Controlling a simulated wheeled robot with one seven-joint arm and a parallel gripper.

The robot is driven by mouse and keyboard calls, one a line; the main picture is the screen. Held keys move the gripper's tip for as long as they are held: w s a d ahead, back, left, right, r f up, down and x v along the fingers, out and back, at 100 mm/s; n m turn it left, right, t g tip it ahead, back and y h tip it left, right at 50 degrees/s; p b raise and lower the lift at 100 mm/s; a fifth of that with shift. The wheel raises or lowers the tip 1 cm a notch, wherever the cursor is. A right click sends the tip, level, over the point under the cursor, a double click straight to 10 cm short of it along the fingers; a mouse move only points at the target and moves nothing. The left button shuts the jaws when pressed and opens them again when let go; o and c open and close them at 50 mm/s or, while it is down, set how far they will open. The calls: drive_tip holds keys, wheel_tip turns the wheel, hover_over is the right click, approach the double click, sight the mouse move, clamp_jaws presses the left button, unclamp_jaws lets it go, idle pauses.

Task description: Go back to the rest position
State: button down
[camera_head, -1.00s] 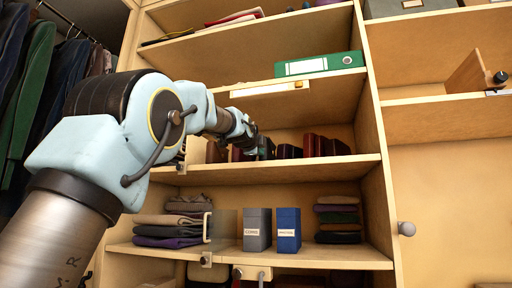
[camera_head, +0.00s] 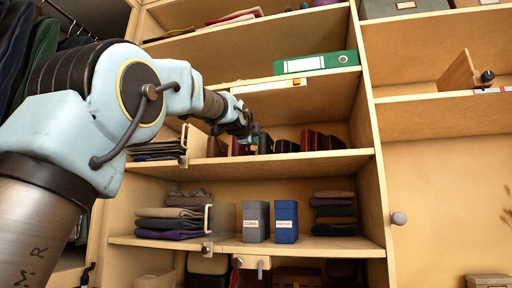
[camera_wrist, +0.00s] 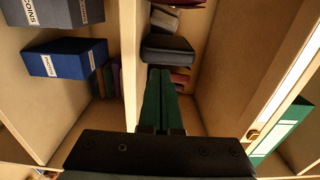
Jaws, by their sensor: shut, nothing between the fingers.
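My gripper (camera_wrist: 162,100) shows in the wrist view as two dark green fingers lying side by side, shut with nothing between them. In the head view my gripper (camera_head: 250,136) is at the end of my outstretched arm, at the middle shelf opening. The far part of the gripper is small and partly merges with the dark items behind it. The fingers point into the compartment of dark boxes and wallets (camera_head: 312,141). In the wrist view a dark box (camera_wrist: 168,49) lies just beyond the fingertips; I cannot tell whether they touch.
The middle shelf board (camera_head: 250,166) runs below my gripper. A green binder (camera_head: 316,63) lies on the shelf above. A grey box (camera_head: 256,221) and a blue box (camera_head: 286,221) stand below, between folded clothes (camera_head: 172,216) and (camera_head: 334,213). Hanging clothes (camera_head: 20,50) are at left.

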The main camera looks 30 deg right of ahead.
drive_tip(key=b+v, duration=0.3)
drive_tip(key=v, duration=0.5)
drive_tip(key=w+a+f+n+g+y, duration=0.1)
drive_tip(key=w+a+f+n+y, duration=0.2)
drive_tip(key=f, duration=0.7)
drive_tip(key=w+a+f+n+g+y, duration=0.15)
drive_tip(key=w+a+f+n, duration=0.3)
drive_tip(key=f, duration=0.55)
drive_tip(key=s+a+f+n+g+y, duration=0.15)
drive_tip(key=a+f+n, duration=0.25)
drive_tip(key=a+f, duration=0.6)
drive_tip(key=a+f+n+g+y, duration=0.2)
drive_tip(key=a+f+n+y, duration=0.3)
drive_tip(key=f, duration=1)
drive_tip(key=s+a+f+n+g+y, duration=0.1)
drive_tip(key=s+a+f+n+g, duration=0.4)
drive_tip(key=s+a+f, duration=1.2)
wheel_tip(320, 180, down, 3)
drive_tip(key=s+n, duration=0.2)
drive_tip(key=n, duration=0.2)
drive_tip(key=shift+s+g, duration=0.3)
drive_tip(key=shift+r, duration=0.2)
